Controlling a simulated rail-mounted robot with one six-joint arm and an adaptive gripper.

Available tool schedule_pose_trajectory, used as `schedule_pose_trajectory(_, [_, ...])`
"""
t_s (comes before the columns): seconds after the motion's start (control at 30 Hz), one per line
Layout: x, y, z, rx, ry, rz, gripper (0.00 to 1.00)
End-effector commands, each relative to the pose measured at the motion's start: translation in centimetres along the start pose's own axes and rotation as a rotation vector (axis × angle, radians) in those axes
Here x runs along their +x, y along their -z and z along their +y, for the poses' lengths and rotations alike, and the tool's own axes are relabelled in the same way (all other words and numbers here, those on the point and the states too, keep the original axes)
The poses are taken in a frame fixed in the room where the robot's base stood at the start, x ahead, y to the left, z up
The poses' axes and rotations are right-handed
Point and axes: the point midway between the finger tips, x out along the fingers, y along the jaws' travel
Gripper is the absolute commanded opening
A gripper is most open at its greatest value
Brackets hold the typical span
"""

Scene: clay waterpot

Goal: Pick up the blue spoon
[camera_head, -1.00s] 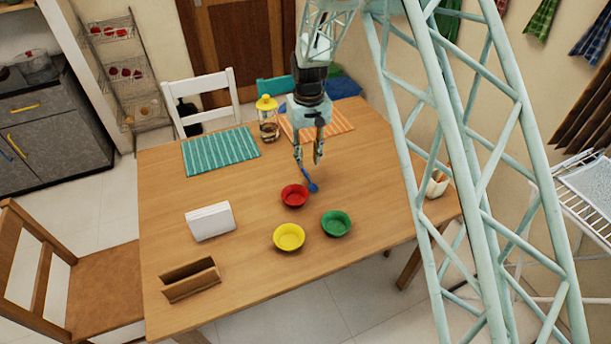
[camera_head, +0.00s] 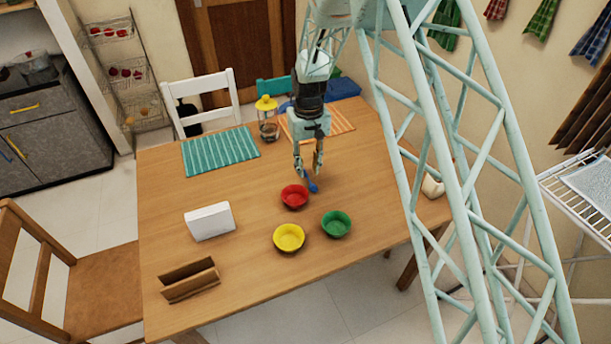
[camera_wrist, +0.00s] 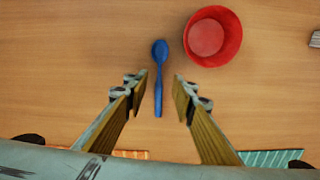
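The blue spoon (camera_wrist: 158,80) lies on the wooden table, its bowl pointing away from my gripper in the wrist view. In the head view the spoon (camera_head: 312,187) shows just beside the red bowl, its handle partly hidden by my gripper. My gripper (camera_head: 309,173) points down over the handle and is open. In the wrist view, my gripper (camera_wrist: 159,88) has its two fingers apart on either side of the handle, with gaps on both sides. The exact height above the table is hard to tell.
The red bowl (camera_head: 294,197) stands close by the spoon, with a yellow bowl (camera_head: 289,238) and a green bowl (camera_head: 336,224) nearer the front. A white napkin holder (camera_head: 209,222) and a lidded jar (camera_head: 267,120) stand apart.

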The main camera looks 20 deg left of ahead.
Motion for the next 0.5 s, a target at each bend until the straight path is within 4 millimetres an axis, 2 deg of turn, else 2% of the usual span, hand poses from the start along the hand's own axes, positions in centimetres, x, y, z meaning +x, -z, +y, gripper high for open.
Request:
schedule_pose_trajectory(0.2, [2.6,-0.1,0.0,0.0,0.0,-0.001,0.24])
schedule_pose_trajectory(0.5, [3.9,0.0,0.0,0.0,0.0,0.0,0.24])
